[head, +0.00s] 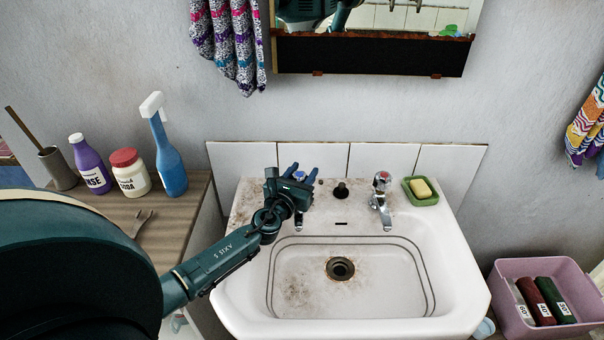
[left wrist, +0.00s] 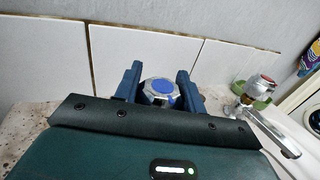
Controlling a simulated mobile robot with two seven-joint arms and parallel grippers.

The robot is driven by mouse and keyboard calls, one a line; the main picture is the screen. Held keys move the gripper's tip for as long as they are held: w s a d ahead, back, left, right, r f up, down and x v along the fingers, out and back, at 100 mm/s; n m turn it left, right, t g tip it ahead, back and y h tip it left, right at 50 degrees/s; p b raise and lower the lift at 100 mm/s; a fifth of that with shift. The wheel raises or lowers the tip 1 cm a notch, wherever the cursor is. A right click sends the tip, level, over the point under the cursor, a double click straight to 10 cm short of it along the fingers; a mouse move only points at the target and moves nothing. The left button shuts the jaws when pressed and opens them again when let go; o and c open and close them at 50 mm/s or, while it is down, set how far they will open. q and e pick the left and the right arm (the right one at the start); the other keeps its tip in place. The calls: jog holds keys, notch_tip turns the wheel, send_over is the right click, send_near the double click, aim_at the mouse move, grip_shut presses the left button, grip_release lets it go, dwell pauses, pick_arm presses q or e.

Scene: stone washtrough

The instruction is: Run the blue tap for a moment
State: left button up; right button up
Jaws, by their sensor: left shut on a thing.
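The blue tap (head: 299,176) stands at the back left of the white washbasin (head: 455,290), mostly hidden behind my gripper in the head view. Its knob with a blue top (left wrist: 162,87) shows between my fingers in the left wrist view. My left gripper (head: 303,173) is at the knob and shut on it, one finger on each side. The tap's spout tip (head: 298,222) shows below the gripper; I cannot make out any water from it. The red-marked tap (head: 381,182) stands to the right, apart from my gripper. My right gripper is not in view.
A green dish with yellow soap (head: 421,190) sits right of the red tap. A wooden counter (head: 180,215) at left holds a blue spray bottle (head: 169,160), a white jar (head: 130,178) and a purple bottle (head: 90,168). A pink crate (head: 510,268) stands at right. The basin bowl is empty.

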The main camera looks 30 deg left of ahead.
pick_arm(q)
jog(key=o, duration=1)
jog(key=shift+s+d, duration=0.3)
jog(key=shift+s, duration=1.85)
jog(key=shift+s+d, duration=0.3)
jog(key=shift+s, duration=1.85)
jog(key=shift+s+d, duration=0.3)
jog(key=shift+s, duration=1.85)
